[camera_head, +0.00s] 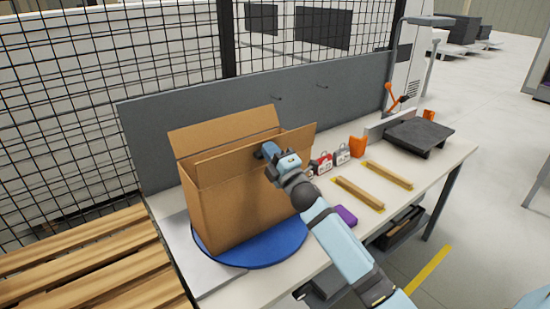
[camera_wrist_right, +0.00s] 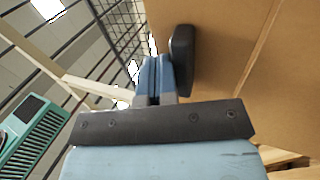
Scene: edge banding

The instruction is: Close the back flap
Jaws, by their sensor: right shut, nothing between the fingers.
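An open cardboard box (camera_head: 225,205) stands upright on a blue round turntable (camera_head: 265,249). Its back flap (camera_head: 215,130) stands up along the far side. Another flap (camera_head: 301,139) sticks outward at the right end, and the near long edge is lower, beneath a raised inner panel. My right gripper (camera_head: 267,151) is at the upper right of the box, near its rim; contact cannot be told from the head view. In the right wrist view the gripper fingers (camera_wrist_right: 158,76) are shut and empty, close beside a cardboard face (camera_wrist_right: 225,45). My left gripper is not in view.
The turntable is on a white table (camera_head: 435,174) backed by a grey panel (camera_head: 340,92). Small red and white boxes (camera_head: 322,163), wooden strips (camera_head: 358,193), a purple item (camera_head: 345,215) and a dark scale-like plate (camera_head: 420,134) lie to the right. A wooden pallet (camera_head: 85,265) is at left.

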